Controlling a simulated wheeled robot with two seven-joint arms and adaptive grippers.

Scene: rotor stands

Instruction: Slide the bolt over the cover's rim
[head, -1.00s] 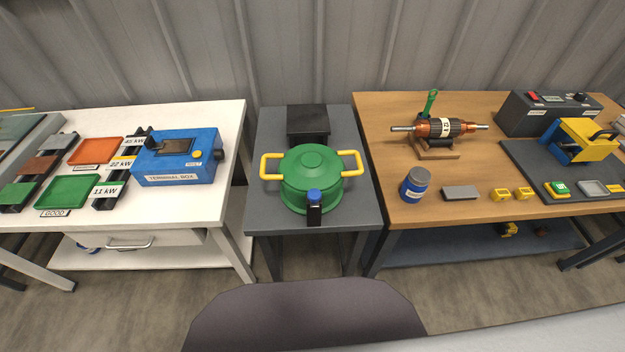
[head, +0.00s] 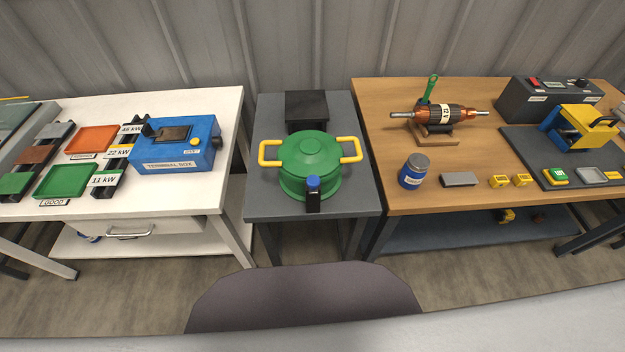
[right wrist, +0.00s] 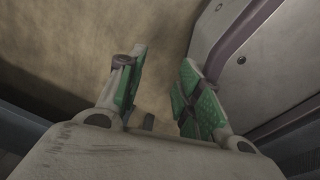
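The green round cover (head: 311,152) with two yellow handles sits on the small dark grey table in the head view. A black block with a blue knob (head: 313,186) stands at its front rim; I take this to be the bolt, and cannot tell whether it overlaps the rim. My right gripper (right wrist: 160,105) shows in the right wrist view with its green-padded fingers apart. Nothing is between them but floor. Neither gripper shows in the head view, and both are away from the cover there.
A black block (head: 307,108) stands behind the cover. The white table (head: 215,185) at left bears a blue terminal box (head: 177,150) and trays. The wooden table (head: 430,200) at right bears a rotor on a stand (head: 440,118), a blue jar (head: 414,171) and a dark meter box.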

